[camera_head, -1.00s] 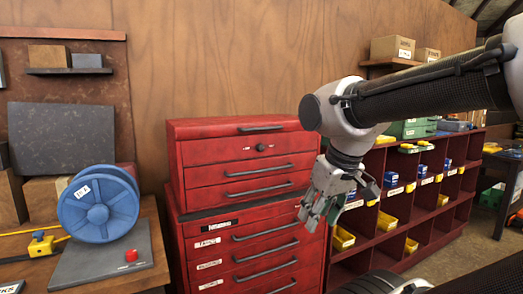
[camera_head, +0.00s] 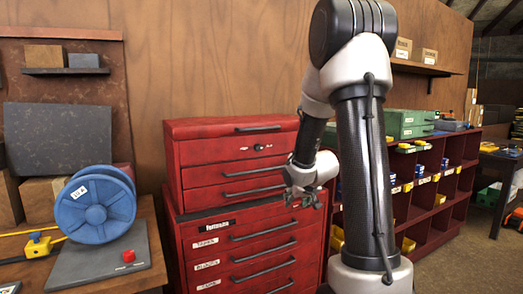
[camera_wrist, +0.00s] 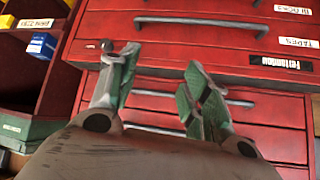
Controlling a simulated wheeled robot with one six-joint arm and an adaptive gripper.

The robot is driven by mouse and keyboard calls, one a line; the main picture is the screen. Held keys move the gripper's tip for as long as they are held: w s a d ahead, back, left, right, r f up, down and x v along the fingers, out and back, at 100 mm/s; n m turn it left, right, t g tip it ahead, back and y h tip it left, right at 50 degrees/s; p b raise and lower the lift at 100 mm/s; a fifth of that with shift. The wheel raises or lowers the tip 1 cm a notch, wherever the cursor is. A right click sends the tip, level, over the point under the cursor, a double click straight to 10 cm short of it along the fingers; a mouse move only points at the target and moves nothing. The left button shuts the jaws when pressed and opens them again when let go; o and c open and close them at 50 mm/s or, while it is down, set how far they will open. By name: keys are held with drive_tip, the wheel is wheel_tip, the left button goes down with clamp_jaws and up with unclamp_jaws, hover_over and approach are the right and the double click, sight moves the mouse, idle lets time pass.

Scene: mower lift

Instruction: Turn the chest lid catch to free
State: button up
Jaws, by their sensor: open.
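The red chest (camera_head: 190,155) stands on a red drawer cabinet (camera_head: 195,235) against the wood wall. Its lid catch is a small dark round knob (camera_head: 258,147) on the upper front, between two small marks too small to read. My gripper (camera_head: 305,196) is below and right of the catch, near the chest's lower right corner, apart from the catch. It is open and empty. In the wrist view the green-padded fingers of my gripper (camera_wrist: 155,66) are spread before red drawer fronts. I cannot make out the catch in the wrist view.
A bench at left holds a blue reel (camera_head: 95,205) and a red button (camera_head: 128,256) on a plate. Red shelving (camera_head: 455,195) with bins stands at right. Drawer handles (camera_head: 255,190) stick out from the red fronts.

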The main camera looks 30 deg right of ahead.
drive_tip(key=w+r+t, duration=0.2)
drive_tip(key=w+t, duration=0.1)
drive_tip(key=w, duration=0.2)
drive_tip(key=t+y, duration=0.3)
drive_tip(key=t, duration=0.3)
approach(260, 148)
drive_tip(key=w, duration=0.1)
drive_tip(key=shift+m, duration=0.3)
drive_tip(key=w, duration=0.7)
drive_tip(key=shift+w+a, duration=0.2)
drive_tip(key=shift+w, duration=0.1)
drive_tip(key=shift+c, duration=0.2)
drive_tip(key=c, duration=1)
